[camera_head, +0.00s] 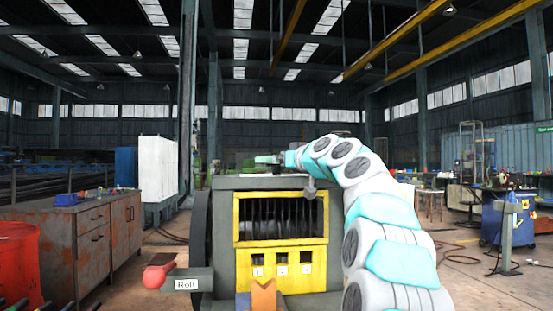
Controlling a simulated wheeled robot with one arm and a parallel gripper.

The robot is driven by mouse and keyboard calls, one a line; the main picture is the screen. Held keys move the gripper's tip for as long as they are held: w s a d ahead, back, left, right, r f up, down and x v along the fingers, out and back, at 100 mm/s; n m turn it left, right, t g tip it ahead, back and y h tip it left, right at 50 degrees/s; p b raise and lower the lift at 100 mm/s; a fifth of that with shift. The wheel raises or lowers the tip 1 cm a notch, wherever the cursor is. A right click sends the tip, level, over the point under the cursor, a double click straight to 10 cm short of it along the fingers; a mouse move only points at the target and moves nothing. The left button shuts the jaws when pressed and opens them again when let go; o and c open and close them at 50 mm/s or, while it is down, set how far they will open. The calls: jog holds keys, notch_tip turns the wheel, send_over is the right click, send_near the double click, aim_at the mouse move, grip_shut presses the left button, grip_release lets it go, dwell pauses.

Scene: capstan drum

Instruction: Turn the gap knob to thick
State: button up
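A grey machine (222,245) with a yellow front frame (238,258) stands ahead of me. Dark ribbed rollers or discs (275,215) show inside the frame's window. A small grey knob-like part (310,187) shows at the window's upper right, close below my arm; I cannot tell for sure that it is the gap knob, and no thick or thin marking is readable. My arm rises from the lower right and bends left over the machine's top. Its far end, with my gripper (262,159), is small and seen above the top; its fingers cannot be made out.
A red-ended handle (160,272) with a "Roll" label (187,284) sticks out at the machine's left. Below the window are small marked openings (282,270) and an orange notched piece (264,298). A rusty cabinet (105,240) and red barrel (18,265) stand left.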

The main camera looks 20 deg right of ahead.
jog(key=shift+c, duration=0.4)
jog(key=c, duration=1.3)
